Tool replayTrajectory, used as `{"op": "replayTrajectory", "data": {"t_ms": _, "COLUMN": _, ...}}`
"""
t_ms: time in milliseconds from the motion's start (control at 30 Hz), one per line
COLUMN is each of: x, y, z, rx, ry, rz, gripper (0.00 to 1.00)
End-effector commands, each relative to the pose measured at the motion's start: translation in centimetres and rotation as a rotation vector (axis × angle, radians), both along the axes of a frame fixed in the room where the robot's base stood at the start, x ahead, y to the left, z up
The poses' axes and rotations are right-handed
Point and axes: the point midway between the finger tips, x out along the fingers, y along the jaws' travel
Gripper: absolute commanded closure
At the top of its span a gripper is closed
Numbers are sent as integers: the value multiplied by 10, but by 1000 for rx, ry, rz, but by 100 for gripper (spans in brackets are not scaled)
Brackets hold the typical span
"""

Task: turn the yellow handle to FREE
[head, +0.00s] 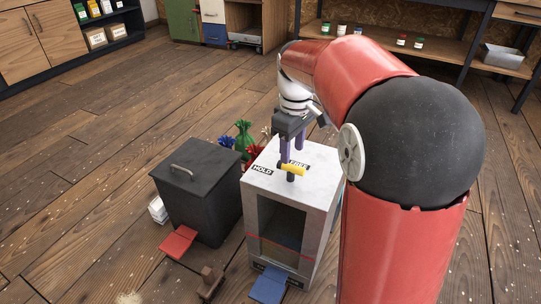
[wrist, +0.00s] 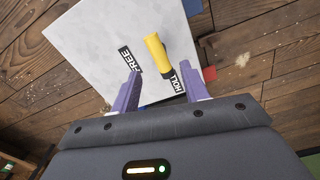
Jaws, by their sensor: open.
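The yellow handle (head: 292,170) is on top of a white box-shaped machine (head: 258,185). In the wrist view the handle (wrist: 156,51) lies between the black FREE label (wrist: 130,60) and the black HOLD label (wrist: 178,78), its lower end close to HOLD. In the wrist view the fingertips (wrist: 160,77) stand either side of the handle's lower end. I cannot tell whether they touch it.
A dark lidded bin (head: 200,190) stands left of the machine, with a red flap (head: 179,242) at its foot. A blue flap (head: 268,286) sticks out at the machine's front. Floor at the left is mostly clear.

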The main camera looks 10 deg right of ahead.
Motion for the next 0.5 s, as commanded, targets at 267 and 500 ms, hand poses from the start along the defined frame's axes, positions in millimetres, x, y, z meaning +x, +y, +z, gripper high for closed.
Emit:
{"op": "replayTrajectory", "data": {"t_ms": 267, "x": 0, "y": 1, "z": -37, "rx": 0, "ry": 4, "rz": 4, "gripper": 55}}
{"op": "replayTrajectory", "data": {"t_ms": 500, "x": 0, "y": 0, "z": -70, "rx": 0, "ry": 3, "rz": 3, "gripper": 55}}
